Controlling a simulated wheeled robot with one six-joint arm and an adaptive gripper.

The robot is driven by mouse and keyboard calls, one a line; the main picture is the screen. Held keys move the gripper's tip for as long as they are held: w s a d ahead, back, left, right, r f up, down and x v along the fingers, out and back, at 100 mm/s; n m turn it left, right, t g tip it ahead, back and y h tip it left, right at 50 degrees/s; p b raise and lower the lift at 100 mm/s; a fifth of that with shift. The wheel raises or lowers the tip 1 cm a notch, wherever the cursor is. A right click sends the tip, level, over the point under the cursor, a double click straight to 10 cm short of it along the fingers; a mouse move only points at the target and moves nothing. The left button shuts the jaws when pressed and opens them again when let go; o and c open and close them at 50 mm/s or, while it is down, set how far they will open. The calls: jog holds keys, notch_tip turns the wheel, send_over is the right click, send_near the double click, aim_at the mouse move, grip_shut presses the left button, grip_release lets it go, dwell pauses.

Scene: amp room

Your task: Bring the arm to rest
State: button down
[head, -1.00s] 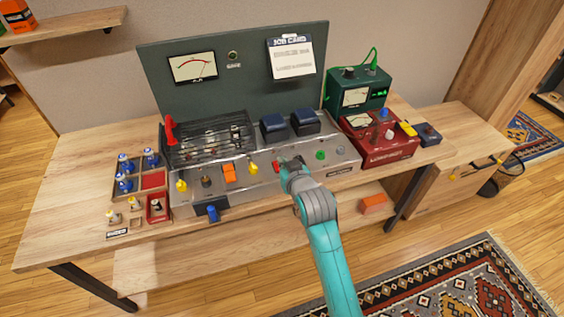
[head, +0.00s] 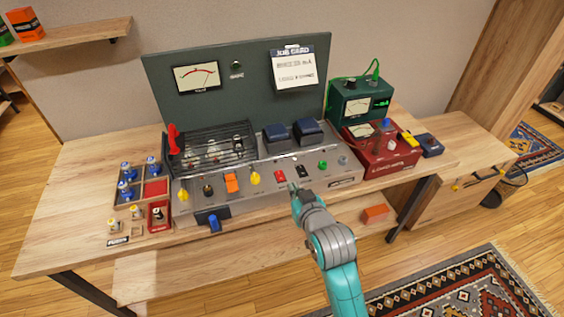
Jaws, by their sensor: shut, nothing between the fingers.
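My teal and grey arm reaches up from the bottom of the head view. My gripper (head: 294,188) is shut and empty. It is just in front of the sloped control panel of the amplifier chassis (head: 325,182), below a red switch (head: 280,176) and a black switch (head: 302,171). I cannot tell whether the fingertips touch the panel.
The chassis stands on a wooden bench (head: 70,235) with a caged top and a red lever (head: 173,138). A partitioned tray (head: 130,209) is at left. Green (head: 350,106) and red (head: 383,150) meters stand at right. The floor in front holds a patterned rug (head: 440,285).

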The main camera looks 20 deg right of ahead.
jog(key=s+f, duration=0.5)
jog(key=s, duration=0.6)
jog(key=s+f, duration=0.5)
jog(key=s, duration=0.7)
jog(key=s+r, duration=0.3)
jog(key=s, duration=0.7)
jog(key=s+r+t, duration=0.1)
jog(key=s+r, duration=0.2)
jog(key=s, duration=0.7)
jog(key=shift+s, duration=0.4)
